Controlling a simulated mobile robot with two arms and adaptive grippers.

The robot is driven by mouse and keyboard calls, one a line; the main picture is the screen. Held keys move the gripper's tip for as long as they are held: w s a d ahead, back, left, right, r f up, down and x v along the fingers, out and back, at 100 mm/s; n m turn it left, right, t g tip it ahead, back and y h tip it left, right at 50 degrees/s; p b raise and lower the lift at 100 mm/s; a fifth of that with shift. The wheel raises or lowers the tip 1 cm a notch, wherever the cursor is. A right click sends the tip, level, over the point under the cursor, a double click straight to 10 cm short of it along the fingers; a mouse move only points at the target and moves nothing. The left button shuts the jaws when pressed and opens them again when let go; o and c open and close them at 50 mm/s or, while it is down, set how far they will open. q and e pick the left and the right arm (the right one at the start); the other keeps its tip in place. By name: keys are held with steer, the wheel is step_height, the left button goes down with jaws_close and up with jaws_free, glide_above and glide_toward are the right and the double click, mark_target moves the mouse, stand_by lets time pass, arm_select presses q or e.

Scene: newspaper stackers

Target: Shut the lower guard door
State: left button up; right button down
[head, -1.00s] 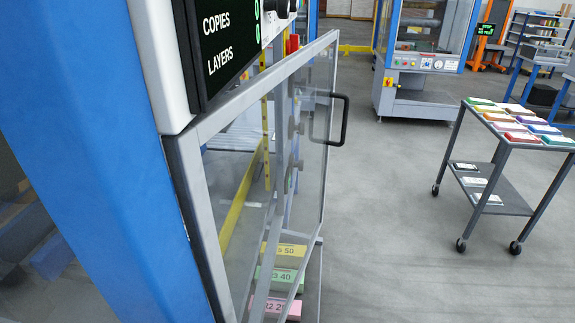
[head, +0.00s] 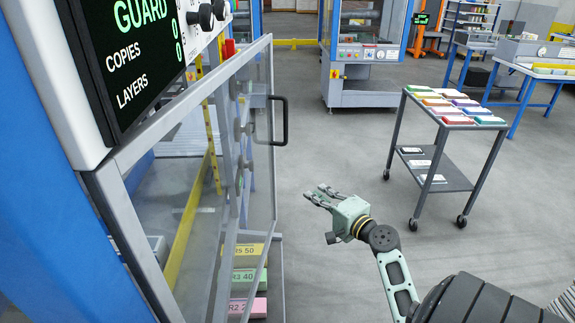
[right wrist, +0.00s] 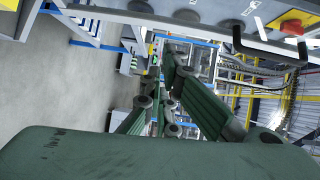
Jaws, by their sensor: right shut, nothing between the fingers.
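The lower guard door (head: 182,170) is a clear panel in a grey metal frame. In the head view it stands open, swung out from the machine beside the blue post. Its black bar handle (head: 285,120) is near the free edge. My right gripper (head: 315,193) is shut and empty, to the right of the door and below the handle, with a gap between. In the right wrist view its green fingers fill the middle, and a black bar handle (right wrist: 268,55) shows at the upper right. My left gripper is not in view.
A dark display (head: 135,60) reading GUARD, COPIES and LAYERS is above the door. Labelled coloured stacks (head: 247,276) sit low behind the door. A grey cart (head: 440,180) with coloured stacks stands at right. Grey floor (head: 330,260) is clear around my right arm.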

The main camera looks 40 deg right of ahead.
step_height(320, 180, up, 4)
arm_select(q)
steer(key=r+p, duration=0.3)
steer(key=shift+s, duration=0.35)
arm_select(e)
steer(key=w, duration=1.2)
steer(key=shift+w+a+t, duration=0.25)
steer(key=shift+w+t, duration=0.1)
steer(key=shift+t, duration=0.05)
arm_select(q)
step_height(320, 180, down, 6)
steer(key=b, duration=0.6)
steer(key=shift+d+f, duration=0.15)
arm_select(e)
steer(key=w+a+n+y, duration=0.2)
steer(key=w+a+y, duration=0.2)
steer(key=w+a, duration=0.5)
steer(key=shift+w+n+y, duration=0.3)
steer(key=shift+w, duration=0.4)
